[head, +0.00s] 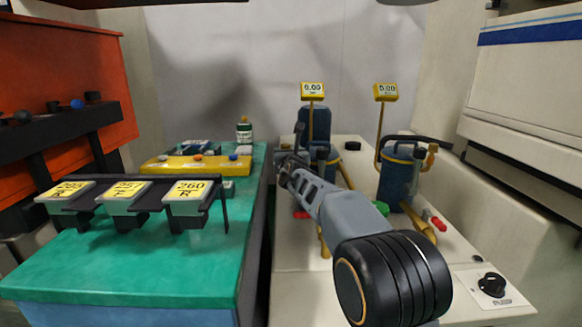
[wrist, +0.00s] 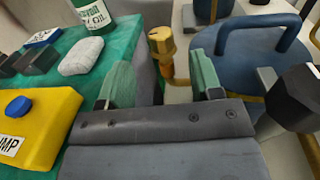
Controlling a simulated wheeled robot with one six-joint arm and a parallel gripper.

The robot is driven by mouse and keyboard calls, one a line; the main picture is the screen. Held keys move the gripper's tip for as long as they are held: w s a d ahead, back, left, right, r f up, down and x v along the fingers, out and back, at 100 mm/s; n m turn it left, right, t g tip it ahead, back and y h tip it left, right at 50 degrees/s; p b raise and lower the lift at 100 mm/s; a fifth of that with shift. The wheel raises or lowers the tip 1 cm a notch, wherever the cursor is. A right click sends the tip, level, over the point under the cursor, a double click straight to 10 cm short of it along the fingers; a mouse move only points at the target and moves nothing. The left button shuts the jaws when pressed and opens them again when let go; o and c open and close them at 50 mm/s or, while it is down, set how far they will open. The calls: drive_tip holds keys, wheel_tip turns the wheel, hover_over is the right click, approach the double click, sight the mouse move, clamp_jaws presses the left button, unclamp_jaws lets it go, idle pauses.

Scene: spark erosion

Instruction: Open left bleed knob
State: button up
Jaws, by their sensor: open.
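The left canister is dark blue with a yellow gauge and stands behind my arm in the head view (head: 318,122); its lid and handle show in the wrist view (wrist: 245,60). Beside it, a brass knob on a brass pipe, apparently the left bleed knob (wrist: 160,40), stands upright in the wrist view. My gripper (wrist: 163,80) is open, and the knob appears in the gap between its fingers, slightly beyond the tips. I see no contact. In the head view my gripper (head: 290,165) is at the left canister, and the knob is hidden there.
A black knob (wrist: 295,97) sits close to the right of my gripper. The right canister (head: 397,178) has its own brass knob (head: 432,149). The green table (head: 130,260) at left carries a yellow box (wrist: 35,125), a grey lump (wrist: 83,57) and a bottle (wrist: 92,15).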

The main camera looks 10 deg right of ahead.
drive_tip(key=s, duration=0.8)
drive_tip(key=shift+a, duration=0.3)
